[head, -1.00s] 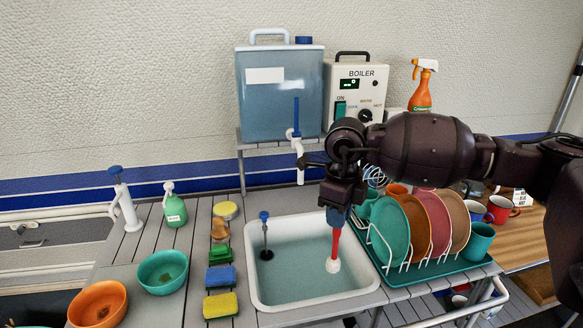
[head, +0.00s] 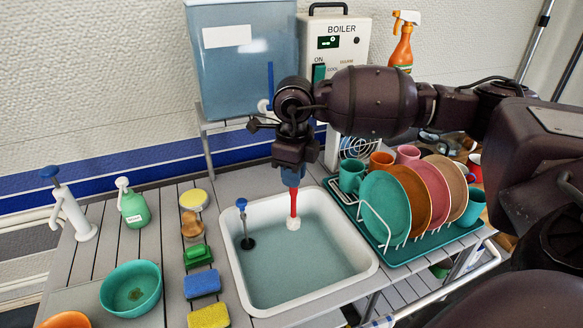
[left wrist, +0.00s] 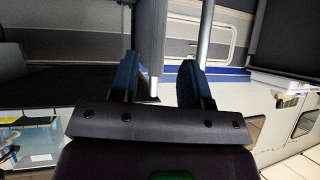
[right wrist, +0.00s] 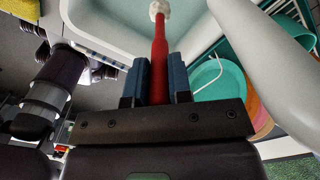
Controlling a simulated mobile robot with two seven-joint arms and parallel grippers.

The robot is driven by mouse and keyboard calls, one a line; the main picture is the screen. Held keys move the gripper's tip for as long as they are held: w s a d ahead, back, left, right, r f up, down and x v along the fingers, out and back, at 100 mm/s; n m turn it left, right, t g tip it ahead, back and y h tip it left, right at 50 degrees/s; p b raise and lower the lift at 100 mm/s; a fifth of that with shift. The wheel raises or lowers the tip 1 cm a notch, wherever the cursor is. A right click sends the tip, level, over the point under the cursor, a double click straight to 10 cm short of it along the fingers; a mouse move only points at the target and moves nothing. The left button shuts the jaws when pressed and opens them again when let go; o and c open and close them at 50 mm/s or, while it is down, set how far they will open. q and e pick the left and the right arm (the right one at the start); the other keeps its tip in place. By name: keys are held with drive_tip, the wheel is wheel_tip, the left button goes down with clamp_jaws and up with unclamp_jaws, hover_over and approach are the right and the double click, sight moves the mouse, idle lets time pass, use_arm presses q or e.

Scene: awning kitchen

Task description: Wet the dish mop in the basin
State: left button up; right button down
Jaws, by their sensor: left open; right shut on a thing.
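The dish mop (head: 293,205) has a red handle and a white head. My right gripper (head: 291,176) is shut on its handle and holds it upright, head down, over the back right part of the basin. The mop also shows in the right wrist view (right wrist: 159,60) between the fingers of my right gripper (right wrist: 157,82). The white basin (head: 366,262) holds bluish water (head: 290,262). The mop head is at or near the water; I cannot tell whether it touches. My left gripper (left wrist: 160,80) is open and empty, away from the basin.
A blue-topped plug stick (head: 243,219) stands in the basin's left part. A teal dish rack (head: 410,252) with plates is close on the right. Sponges (head: 202,283), a teal bowl (head: 131,288) and a green soap bottle (head: 133,208) are on the left. The water tank (head: 240,70) and boiler stand behind.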

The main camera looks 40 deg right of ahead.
sight(293, 216)
wheel_tip(293, 216, down, 3)
drive_tip(key=shift+r+b, duration=0.2)
drive_tip(key=shift+b, duration=0.25)
drive_tip(key=shift+f+b, duration=0.3)
drive_tip(key=shift+f, duration=0.35)
drive_tip(key=shift+f+b, duration=0.7)
drive_tip(key=shift+f, duration=0.95)
drive_tip(key=shift+f+b, duration=0.45)
drive_tip(key=shift+f, duration=0.85)
use_arm(q)
drive_tip(key=shift+w+d+f, duration=0.2)
drive_tip(key=shift+w+f, duration=0.3)
drive_tip(key=shift+f, duration=0.15)
drive_tip(key=shift+w+d+f, duration=0.15)
drive_tip(key=shift+w+f, duration=0.3)
drive_tip(key=shift+f, duration=0.15)
use_arm(e)
drive_tip(key=shift+f, duration=0.6)
use_arm(q)
drive_tip(key=shift+s+r, duration=0.1)
drive_tip(key=shift+s, duration=0.05)
use_arm(e)
drive_tip(key=shift+r, duration=0.1)
